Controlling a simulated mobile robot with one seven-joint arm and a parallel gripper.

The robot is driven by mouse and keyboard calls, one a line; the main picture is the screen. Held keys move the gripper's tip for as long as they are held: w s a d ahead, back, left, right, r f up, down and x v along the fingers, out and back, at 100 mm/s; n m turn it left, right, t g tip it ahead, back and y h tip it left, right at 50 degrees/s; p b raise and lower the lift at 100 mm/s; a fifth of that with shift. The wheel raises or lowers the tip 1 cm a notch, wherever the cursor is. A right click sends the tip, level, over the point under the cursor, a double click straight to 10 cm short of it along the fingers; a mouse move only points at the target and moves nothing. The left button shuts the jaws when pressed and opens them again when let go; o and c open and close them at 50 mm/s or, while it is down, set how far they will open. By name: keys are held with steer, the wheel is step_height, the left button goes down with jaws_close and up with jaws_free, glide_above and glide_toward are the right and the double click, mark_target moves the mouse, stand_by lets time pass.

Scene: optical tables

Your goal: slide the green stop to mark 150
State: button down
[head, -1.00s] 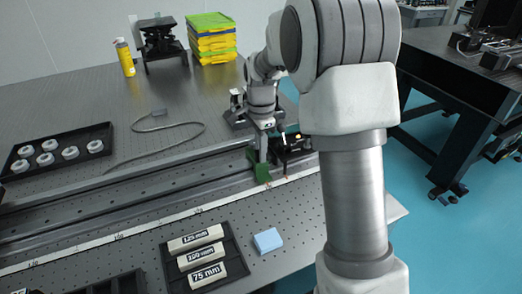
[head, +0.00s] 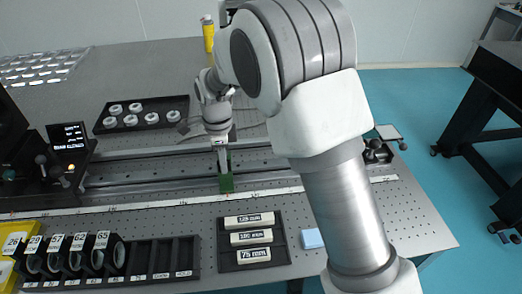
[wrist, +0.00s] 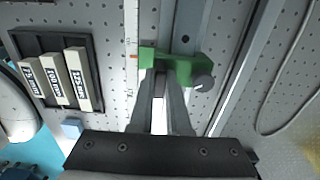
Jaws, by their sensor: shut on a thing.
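The green stop (head: 226,183) sits on the long rail (head: 150,172), behind the tray of labelled blocks in the head view. The wrist view shows the stop (wrist: 205,70) close up, with a grey knob (wrist: 203,82) on its right side. My gripper (head: 223,170) points down and is shut on the stop; its fingers also show in the wrist view (wrist: 160,88). A white scale strip (head: 150,207) runs along the rail's near side. In the wrist view an orange mark (wrist: 133,57) lies on the strip beside the stop. The scale's numbers are too small to read.
A black tray (head: 282,262) holds blocks labelled in mm, with a blue block (head: 312,238) beside it. A dark carriage (head: 376,151) stands at the rail's right, apart from the stop. A device with a lit screen (head: 68,136) stands at the left. The rail between looks clear.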

steer(key=a+p, duration=0.1)
steer(key=a, duration=0.3)
steer(key=s+a, duration=0.1)
steer(key=a, duration=0.3)
steer(key=s+a+p, duration=0.1)
steer(key=a, duration=0.3)
steer(key=shift+s+p, duration=0.25)
steer(key=shift+p, duration=0.1)
steer(key=c, duration=0.9)
jaws_free()
step_height(320, 180, up, 18)
steer(key=shift+f+p, duration=0.25)
steer(key=shift+p, duration=0.7)
